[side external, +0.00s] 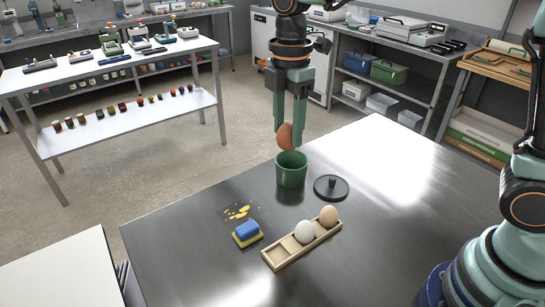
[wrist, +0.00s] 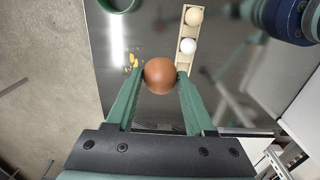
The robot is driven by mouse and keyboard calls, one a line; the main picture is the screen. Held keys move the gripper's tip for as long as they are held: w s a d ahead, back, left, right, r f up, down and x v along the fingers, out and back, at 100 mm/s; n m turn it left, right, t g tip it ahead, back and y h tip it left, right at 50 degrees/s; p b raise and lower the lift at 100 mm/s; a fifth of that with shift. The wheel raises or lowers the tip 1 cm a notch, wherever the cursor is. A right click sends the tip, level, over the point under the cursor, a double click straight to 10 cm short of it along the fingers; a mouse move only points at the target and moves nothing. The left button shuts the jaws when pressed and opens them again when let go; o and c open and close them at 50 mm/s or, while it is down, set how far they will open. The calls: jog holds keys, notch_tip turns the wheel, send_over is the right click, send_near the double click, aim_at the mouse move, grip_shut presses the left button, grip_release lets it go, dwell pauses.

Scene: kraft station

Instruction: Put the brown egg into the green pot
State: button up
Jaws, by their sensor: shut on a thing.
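The brown egg (side external: 285,136) is held between the fingers of my gripper (side external: 290,132) in the side view. In the wrist view my gripper (wrist: 160,82) is shut on the brown egg (wrist: 160,75). There the rim of the green pot (wrist: 120,8) shows at the top edge, mostly cut off. The inside of the pot is largely hidden.
A dark lid (side external: 331,187) lies right of the pot. A wooden egg tray (side external: 275,255) holds a white egg (side external: 304,232) and a beige egg (side external: 328,215). A blue and yellow sponge (side external: 247,233) lies near a yellow spill (side external: 239,211).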

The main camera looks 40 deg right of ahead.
jog(key=w+d+f, duration=0.9)
jog(key=w+d, duration=0.1)
jog(key=shift+d, duration=0.1)
dwell(0.8)
jog(key=shift+f, duration=3.05)
jog(key=shift+f, duration=2.5)
jog(key=o, duration=0.9)
